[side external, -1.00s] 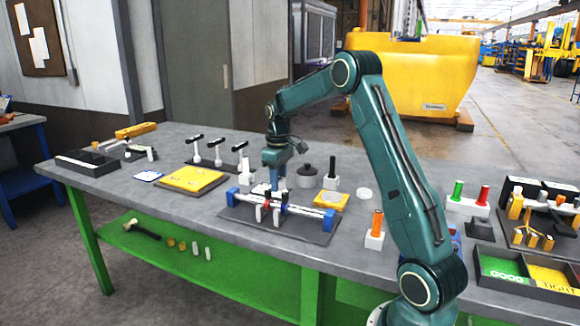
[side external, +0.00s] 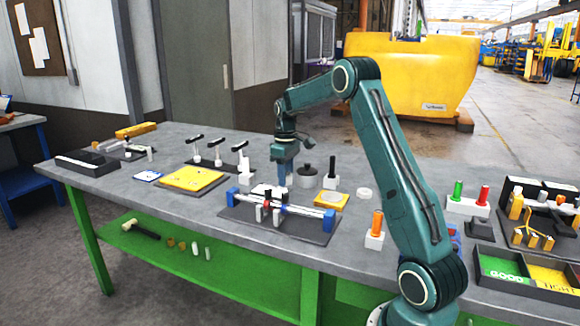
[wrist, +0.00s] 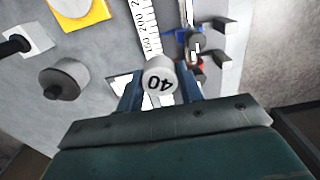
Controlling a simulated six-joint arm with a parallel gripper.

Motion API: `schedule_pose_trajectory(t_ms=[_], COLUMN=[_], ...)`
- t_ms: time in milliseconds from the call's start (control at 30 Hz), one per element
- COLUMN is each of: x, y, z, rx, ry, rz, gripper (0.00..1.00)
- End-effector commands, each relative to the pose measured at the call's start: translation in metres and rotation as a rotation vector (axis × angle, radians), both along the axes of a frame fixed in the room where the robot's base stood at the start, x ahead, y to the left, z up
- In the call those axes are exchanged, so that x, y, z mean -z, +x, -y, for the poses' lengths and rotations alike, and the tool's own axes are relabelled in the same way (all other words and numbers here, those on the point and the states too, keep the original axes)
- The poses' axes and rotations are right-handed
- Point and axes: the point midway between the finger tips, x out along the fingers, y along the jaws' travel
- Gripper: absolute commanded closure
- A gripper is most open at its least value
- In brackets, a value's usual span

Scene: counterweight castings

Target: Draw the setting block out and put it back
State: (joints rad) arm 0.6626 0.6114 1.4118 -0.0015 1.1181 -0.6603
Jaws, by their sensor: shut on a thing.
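The setting block (wrist: 160,76) shows in the wrist view as a pale round piece, its face marked 40, which reads upside down. My gripper (wrist: 160,88) is shut on it, with a blue finger on each side. In the side external view my gripper (side external: 284,182) points down just behind the measuring fixture (side external: 318,233), a dark plate with blue end pieces and a light bar. The block is too small and covered to make out there. The fixture's scale (wrist: 147,35) is beside the block in the wrist view. Whether the block touches anything below cannot be told.
A dark knobbed weight (side external: 306,174) stands close right of my gripper, with a black-handled piece (side external: 331,174) beyond it. A yellow plate (side external: 330,202) lies behind the fixture. An orange-topped holder (side external: 376,232) stands right of it. Bare bench (side external: 222,200) lies to the fixture's left.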

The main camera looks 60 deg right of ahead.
Motion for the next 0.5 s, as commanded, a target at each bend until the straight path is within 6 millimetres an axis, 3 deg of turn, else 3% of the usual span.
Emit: schedule_pose_trajectory(t_ms=[500], x=[0.000], y=[-0.002], z=[0.022], rx=[0.001], ry=[-0.001], rz=[0.001], gripper=[0.89])
